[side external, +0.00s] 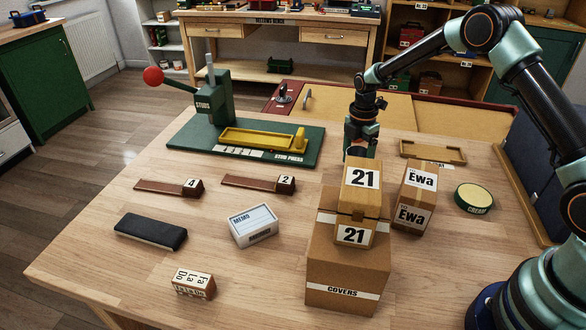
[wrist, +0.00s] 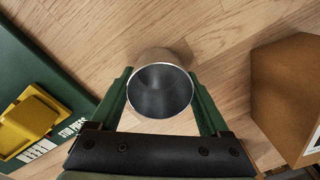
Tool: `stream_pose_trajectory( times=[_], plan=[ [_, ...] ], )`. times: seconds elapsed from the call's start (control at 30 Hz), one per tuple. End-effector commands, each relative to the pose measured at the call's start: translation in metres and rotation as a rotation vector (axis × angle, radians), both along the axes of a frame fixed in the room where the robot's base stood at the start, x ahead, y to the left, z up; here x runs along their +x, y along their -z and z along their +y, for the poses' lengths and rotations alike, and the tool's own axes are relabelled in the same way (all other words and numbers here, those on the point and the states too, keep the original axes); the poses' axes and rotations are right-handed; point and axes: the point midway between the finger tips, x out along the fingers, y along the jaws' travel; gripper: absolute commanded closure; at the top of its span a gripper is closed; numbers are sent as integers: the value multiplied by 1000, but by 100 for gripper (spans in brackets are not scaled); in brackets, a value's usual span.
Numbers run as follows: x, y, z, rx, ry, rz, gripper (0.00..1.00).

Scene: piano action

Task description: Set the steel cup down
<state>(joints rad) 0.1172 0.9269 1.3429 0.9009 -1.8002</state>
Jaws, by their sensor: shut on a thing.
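The steel cup (wrist: 160,92) shows in the wrist view with its round open mouth facing the camera, and its inside looks empty. My gripper (wrist: 160,76) is shut on the cup, with one green finger on each side of it. In the side external view my gripper (side external: 361,138) points down behind the stacked "21" boxes (side external: 352,205). Those boxes hide its fingertips and the cup there. The wooden table (side external: 110,245) lies under the cup. I cannot tell whether the cup's base touches it.
The green stud press (side external: 290,144) with its yellow tray stands left of my gripper. The "Ewa" box (side external: 415,195) and the carton marked COVERS (side external: 335,270) stand close by. A round green tin (side external: 474,198) sits farther right. Bare wood shows around the cup in the wrist view.

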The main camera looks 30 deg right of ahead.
Motion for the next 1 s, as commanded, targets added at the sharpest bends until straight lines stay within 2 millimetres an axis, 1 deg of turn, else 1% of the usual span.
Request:
stream_pose_trajectory(
  times=[0.23,0.27,0.3,0.33,0.57,0.67,0.77,1.0],
  plan=[
    [0,2,0,0,0,0,79],
    [0,2,0,0,0,1,17],
    [0,2,0,0,0,0,1],
    [0,2,0,0,0,0,0],
    [0,1,0,0,0,0,0],
    [1,-5,0,-1,0,-2,0],
    [2,-18,0,-1,0,-4,0],
    [3,-67,1,0,0,-6,0]
  ],
)
